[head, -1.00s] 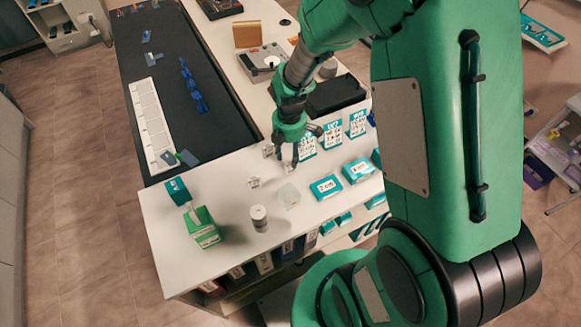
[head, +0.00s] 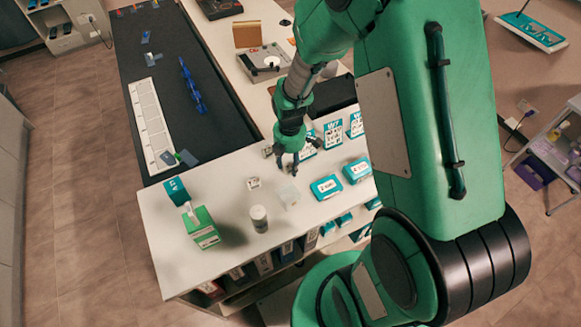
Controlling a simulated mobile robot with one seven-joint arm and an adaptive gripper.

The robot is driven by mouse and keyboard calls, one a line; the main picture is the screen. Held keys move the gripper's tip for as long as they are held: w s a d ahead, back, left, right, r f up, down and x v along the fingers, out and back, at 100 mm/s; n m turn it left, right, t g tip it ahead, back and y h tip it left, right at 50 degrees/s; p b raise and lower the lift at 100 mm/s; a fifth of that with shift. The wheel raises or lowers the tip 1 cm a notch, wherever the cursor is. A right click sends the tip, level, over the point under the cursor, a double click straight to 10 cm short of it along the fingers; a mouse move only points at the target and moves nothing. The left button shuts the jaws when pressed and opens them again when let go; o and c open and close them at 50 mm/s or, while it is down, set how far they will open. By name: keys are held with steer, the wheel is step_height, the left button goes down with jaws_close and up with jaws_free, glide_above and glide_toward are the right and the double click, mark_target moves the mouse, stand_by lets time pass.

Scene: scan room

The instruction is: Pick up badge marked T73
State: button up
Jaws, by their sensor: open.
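My gripper (head: 288,167) points down over the white counter (head: 240,170), with its fingers apart and nothing seen between them. Several teal-and-white cards lie just right of it; one (head: 308,150) is partly covered by the gripper, another (head: 333,134) and a third (head: 355,125) lie farther right. Their print is too small to read surely. I cannot tell which thing, if any, is the badge marked T73. A teal tag (head: 177,191) with unclear white marks stands by a green box at the left.
A clear block (head: 289,197), a white-lidded jar (head: 259,218) and the green box (head: 201,228) stand near the front. Teal-and-white boxes (head: 326,187) (head: 357,170) sit to the right.

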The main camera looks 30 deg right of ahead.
stand_by(0.4)
jaws_close()
steer(key=shift+r, duration=0.1)
steer(key=shift+r+p, duration=0.75)
steer(key=shift+r, duration=4.15)
